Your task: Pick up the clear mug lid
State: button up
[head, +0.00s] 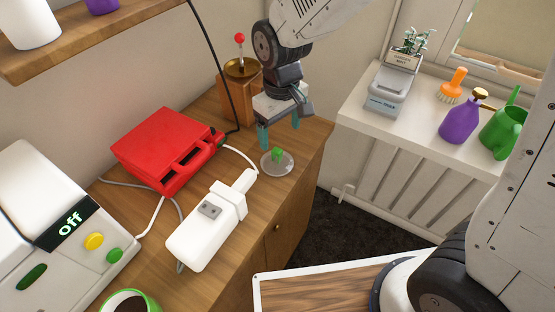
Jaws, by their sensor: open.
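The clear mug lid (271,166) is a round, see-through disc with a green knob (277,154) on top. It lies flat on the wooden counter (308,150) near its right edge, in the middle of the head view. My gripper (280,132) points down above the lid, with its two teal-tipped fingers apart and nothing between them. The fingertips look a little above and behind the knob; the exact height gap is hard to tell.
A red case (160,140) and a white power strip (208,225) lie left of the lid. A wooden coffee grinder (238,98) stands behind. A green-rimmed mug (128,302) is at the front left. A white sill (420,118) holds a scale, brush, purple bottle and green can.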

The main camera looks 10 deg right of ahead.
aim_at(277, 150)
jog(key=f, duration=0.5)
jog(key=a+f, duration=0.1)
jog(key=f, duration=0.2)
jog(key=shift+f, duration=0.25)
jog(key=shift+s+d, duration=0.1)
jog(key=c, duration=1.1)
